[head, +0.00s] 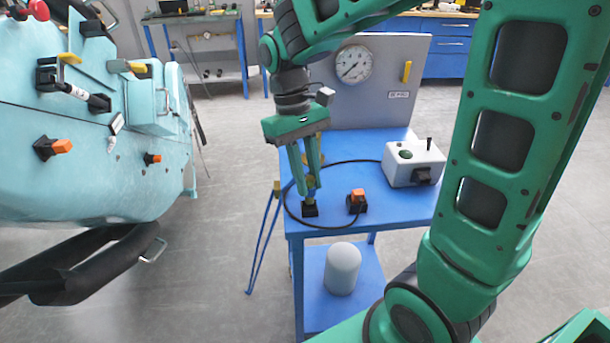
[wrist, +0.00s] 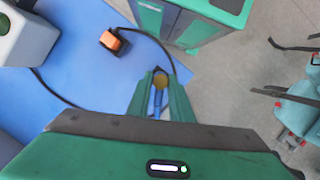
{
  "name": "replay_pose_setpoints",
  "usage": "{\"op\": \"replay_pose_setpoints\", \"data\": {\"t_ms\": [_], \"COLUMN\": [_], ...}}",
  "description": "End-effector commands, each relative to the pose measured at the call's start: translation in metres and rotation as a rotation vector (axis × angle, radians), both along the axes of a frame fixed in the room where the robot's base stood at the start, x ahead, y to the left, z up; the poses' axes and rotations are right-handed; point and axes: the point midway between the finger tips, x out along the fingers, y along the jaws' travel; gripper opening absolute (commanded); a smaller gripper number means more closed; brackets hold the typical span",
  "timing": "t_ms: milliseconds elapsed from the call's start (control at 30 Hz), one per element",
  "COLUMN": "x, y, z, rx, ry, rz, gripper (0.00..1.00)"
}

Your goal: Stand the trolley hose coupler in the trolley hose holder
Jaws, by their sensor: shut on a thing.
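My gripper (head: 309,191) points down over the front left corner of the blue trolley top. It is shut on the hose coupler (wrist: 160,81), a small brass-coloured piece seen between the fingertips in the wrist view. A small black block (head: 310,211) lies directly below the fingertips in the head view and looks like the trolley hose holder. The fingers hide much of the coupler, and I cannot tell whether it sits in the block or just above it. The black hose (head: 289,208) curves over the trolley top to the fingertips.
An orange-topped black block (head: 357,203) stands just right of my gripper. A white box (head: 413,163) sits further right on the trolley (head: 375,150). A grey panel with a gauge (head: 353,64) rises behind. The teal train body (head: 100,150) is at left, with open floor between.

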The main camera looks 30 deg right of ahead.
Motion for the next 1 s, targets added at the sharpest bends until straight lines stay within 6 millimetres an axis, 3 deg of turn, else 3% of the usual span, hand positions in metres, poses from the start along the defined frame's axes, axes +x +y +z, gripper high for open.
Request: {"op": "replay_pose_setpoints", "data": {"t_ms": [1000], "x": [0.000], "y": [0.000], "z": [-0.016], "rx": [0.000], "ry": [0.000], "rz": [0.000], "gripper": [0.00]}}
